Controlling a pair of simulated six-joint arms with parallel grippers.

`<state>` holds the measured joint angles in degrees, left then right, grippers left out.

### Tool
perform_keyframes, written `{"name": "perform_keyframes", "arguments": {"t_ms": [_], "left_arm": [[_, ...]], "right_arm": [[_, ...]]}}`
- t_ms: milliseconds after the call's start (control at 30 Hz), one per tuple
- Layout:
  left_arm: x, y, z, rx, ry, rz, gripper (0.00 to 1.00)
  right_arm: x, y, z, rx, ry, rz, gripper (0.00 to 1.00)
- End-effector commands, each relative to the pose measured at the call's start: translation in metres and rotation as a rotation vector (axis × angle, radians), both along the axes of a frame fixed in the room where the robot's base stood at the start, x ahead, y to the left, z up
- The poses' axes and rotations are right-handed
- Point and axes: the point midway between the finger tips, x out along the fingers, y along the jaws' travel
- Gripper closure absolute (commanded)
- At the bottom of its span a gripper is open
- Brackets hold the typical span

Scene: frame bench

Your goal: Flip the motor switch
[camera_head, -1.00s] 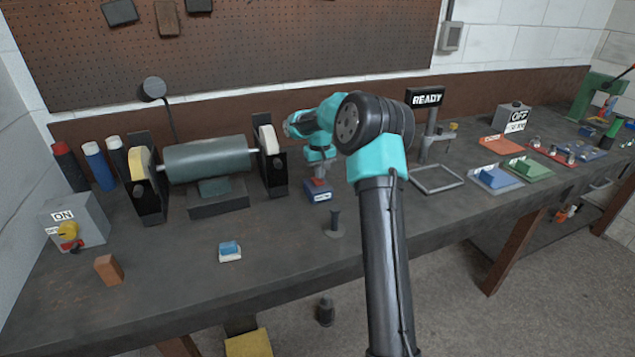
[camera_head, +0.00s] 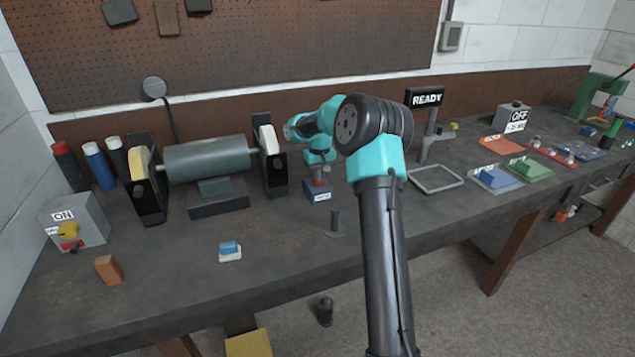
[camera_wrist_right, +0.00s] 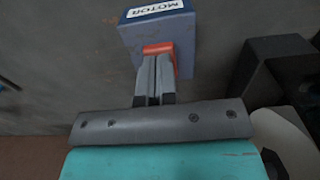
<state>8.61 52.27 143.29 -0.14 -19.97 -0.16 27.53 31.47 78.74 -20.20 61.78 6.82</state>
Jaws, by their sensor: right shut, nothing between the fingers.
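The motor switch is a small blue box (camera_head: 317,195) with a white label, on the bench right of the grinder. In the right wrist view the blue box (camera_wrist_right: 200,35) has a label reading MOTOR and an orange-red lever (camera_wrist_right: 158,48). My right gripper (camera_head: 319,179) reaches down over the box. In the wrist view its fingertips (camera_wrist_right: 154,62) are together, empty, right at the lever and covering part of it. Contact and the lever's exact tilt are hard to tell. My left gripper is not in view.
The bench grinder (camera_head: 208,160) stands left of my gripper. A dark post on a round base (camera_head: 334,223) stands in front of the switch. A READY sign (camera_head: 427,97) and an empty frame (camera_head: 436,179) are to the right. An ON box (camera_head: 75,222) sits far left.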

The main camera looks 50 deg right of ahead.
Motion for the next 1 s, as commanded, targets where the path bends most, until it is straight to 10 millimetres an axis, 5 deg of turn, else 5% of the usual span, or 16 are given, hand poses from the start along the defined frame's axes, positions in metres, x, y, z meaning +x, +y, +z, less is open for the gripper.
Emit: {"name": "perform_keyframes", "arguments": {"t_ms": [1000], "left_arm": [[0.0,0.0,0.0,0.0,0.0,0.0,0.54]], "right_arm": [[0.0,0.0,-0.012,0.0,0.0,0.0,1.0]]}}
